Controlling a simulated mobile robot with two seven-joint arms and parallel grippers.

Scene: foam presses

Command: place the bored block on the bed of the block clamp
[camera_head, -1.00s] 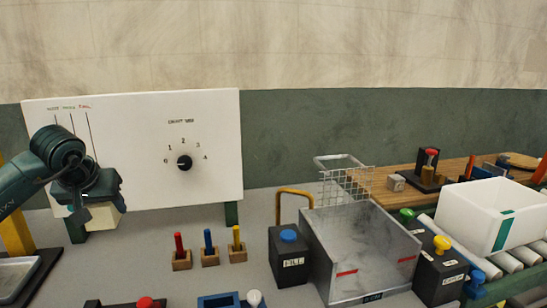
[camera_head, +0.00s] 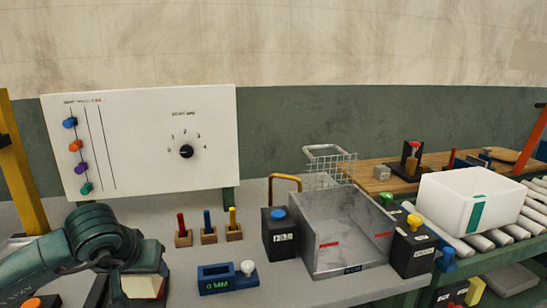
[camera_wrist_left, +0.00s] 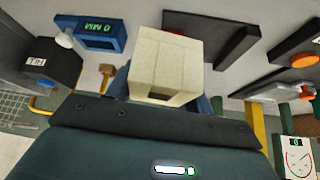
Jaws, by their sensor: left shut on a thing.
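My left gripper (camera_head: 143,272) is shut on a cream block (camera_head: 145,287), low at the left of the head view. In the left wrist view the block (camera_wrist_left: 168,55) stands out beyond the dark gripper body, with a square opening in its near face. The fingers are mostly hidden there. A dark L-shaped fixture (camera_wrist_left: 212,32) lies beyond the block and to its right, apart from it. I cannot tell for sure that it is the block clamp. My right gripper is not in view.
A blue readout box (camera_head: 215,278) and three small wooden holders with coloured pegs (camera_head: 208,235) stand right of my arm. A black fill box (camera_head: 280,235) and a metal tank (camera_head: 345,235) stand further right. A white panel (camera_head: 140,140) stands behind.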

